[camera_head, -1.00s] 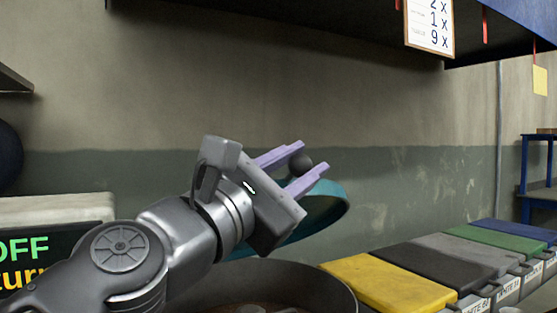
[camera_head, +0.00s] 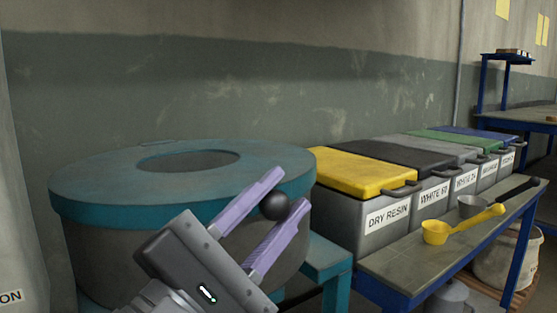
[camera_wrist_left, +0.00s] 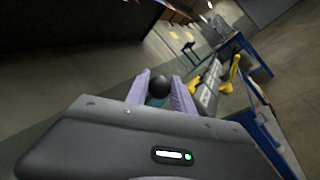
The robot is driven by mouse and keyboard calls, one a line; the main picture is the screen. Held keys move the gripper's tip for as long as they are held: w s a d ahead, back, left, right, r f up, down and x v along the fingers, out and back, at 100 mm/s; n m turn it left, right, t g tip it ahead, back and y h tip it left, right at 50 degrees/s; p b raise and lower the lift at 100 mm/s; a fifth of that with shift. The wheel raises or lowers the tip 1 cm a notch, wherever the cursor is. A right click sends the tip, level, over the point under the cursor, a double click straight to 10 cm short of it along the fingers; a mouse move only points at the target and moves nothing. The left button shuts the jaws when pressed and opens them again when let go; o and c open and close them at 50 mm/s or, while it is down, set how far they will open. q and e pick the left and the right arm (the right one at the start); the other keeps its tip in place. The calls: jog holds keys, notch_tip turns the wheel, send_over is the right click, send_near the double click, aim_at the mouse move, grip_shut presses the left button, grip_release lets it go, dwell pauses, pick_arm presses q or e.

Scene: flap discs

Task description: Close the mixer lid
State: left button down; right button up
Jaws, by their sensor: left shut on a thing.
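The teal mixer lid (camera_head: 110,185), a wide ring with a round opening, lies about level on top of the grey mixer drum (camera_head: 88,250) in the head view. A dark ball knob (camera_head: 275,206) is at the lid's front right edge. My left gripper (camera_head: 287,191) has its lilac fingers on either side of this knob and is shut on it. The wrist view also shows the knob (camera_wrist_left: 159,86) between the fingers. The gripper hides part of the drum and the lid's near rim. My right gripper does not show.
Right of the mixer stand several labelled bins with coloured lids, the nearest with a yellow lid (camera_head: 365,172). They stand on a blue-legged bench (camera_head: 400,270). A yellow scoop (camera_head: 440,231) and a grey scoop (camera_head: 472,206) lie there. A white bucket (camera_head: 505,258) is below.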

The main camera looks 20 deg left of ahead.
pick_arm(q)
jog(key=shift+w+f+m, duration=0.1)
jog(key=shift+f+m, duration=0.3)
jog(key=shift+f, duration=1.05)
jog(key=c, duration=1.1)
grip_release()
jog(key=shift+r, duration=0.1)
